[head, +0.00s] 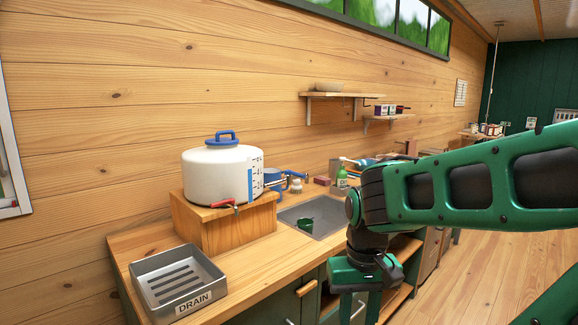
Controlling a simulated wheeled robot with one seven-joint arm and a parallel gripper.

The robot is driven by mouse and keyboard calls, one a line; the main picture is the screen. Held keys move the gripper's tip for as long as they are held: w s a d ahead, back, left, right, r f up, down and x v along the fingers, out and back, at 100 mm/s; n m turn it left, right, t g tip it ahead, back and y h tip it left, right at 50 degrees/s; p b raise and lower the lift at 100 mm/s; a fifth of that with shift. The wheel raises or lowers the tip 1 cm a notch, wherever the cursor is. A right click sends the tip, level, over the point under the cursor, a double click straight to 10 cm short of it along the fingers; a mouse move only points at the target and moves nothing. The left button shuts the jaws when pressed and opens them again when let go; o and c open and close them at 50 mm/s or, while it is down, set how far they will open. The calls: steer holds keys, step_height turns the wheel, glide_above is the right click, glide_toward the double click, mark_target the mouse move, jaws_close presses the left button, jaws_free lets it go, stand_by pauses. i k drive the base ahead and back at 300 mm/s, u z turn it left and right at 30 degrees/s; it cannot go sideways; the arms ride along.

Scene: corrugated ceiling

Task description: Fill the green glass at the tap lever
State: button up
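A white water tank (215,173) with a blue lid handle stands on a wooden block (224,222) on the counter. A red tap lever (223,204) sticks out low on its front. A small dark green thing (306,223) lies in the sink; it may be the green glass, but it is too small to tell. No other green glass is clear to me. My gripper (359,309) points down at the bottom of the picture, in front of the counter and right of the tank. Its two fingers are apart, with nothing visible between them; their tips are cut off.
A grey tray marked DRAIN (178,283) sits at the counter's near left. The sink (322,210) is right of the tank. Shelves (335,95) hang on the wall. My arm hides the counter's right part.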

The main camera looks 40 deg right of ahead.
mark_target(287, 172)
steer(key=z, duration=0.4)
steer(key=i, duration=0.85)
steer(key=z, duration=0.5)
